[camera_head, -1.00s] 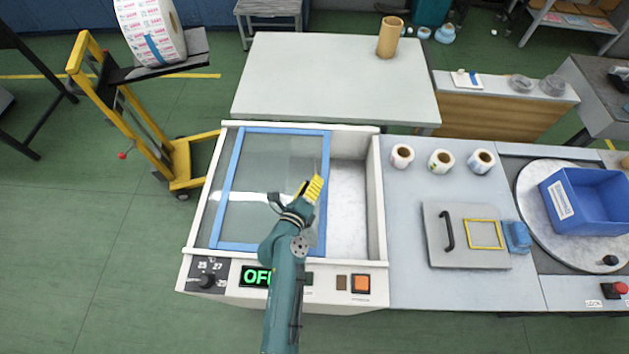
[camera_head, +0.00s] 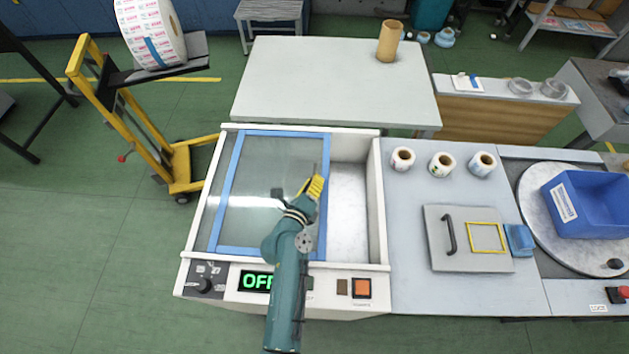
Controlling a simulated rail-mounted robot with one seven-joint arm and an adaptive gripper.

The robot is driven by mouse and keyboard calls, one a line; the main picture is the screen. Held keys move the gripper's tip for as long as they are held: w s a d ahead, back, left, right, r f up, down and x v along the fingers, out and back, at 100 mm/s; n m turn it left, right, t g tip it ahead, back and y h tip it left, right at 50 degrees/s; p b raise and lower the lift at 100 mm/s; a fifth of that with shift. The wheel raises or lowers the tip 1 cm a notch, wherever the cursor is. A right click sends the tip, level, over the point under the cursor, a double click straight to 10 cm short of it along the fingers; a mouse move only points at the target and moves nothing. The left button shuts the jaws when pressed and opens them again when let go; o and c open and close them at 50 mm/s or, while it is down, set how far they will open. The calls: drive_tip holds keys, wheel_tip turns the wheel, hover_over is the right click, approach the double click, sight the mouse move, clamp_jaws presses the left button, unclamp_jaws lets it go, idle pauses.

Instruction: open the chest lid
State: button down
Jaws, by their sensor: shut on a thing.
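The white chest (camera_head: 376,200) stands at centre with a blue-framed glass lid (camera_head: 238,190) across its left and middle. The right part of the chest is uncovered and shows a pale, frosty-looking floor. My gripper (camera_head: 310,188), with a yellow ribbed part at its tip, is over the lid's right frame bar. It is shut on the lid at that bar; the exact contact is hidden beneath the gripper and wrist.
To the right, a counter holds label rolls (camera_head: 441,165), a grey plate with a black handle (camera_head: 466,240) and a blue bin (camera_head: 588,203).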

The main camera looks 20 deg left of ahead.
sight(299, 188)
drive_tip(key=a, duration=0.1)
drive_tip(key=s+a, duration=0.1)
drive_tip(key=a, duration=0.2)
drive_tip(key=shift+s+a+f+b, duration=0.15)
drive_tip(key=shift+s+a+b, duration=0.15)
drive_tip(key=shift+s+a, duration=0.1)
drive_tip(key=shift+w+d, duration=0.1)
drive_tip(key=shift+d, duration=0.25)
drive_tip(key=c, duration=1.4)
unclamp_jaws()
drive_tip(key=shift+o, duration=0.2)
drive_tip(key=shift+a, duration=0.1)
drive_tip(key=v, duration=1.2)
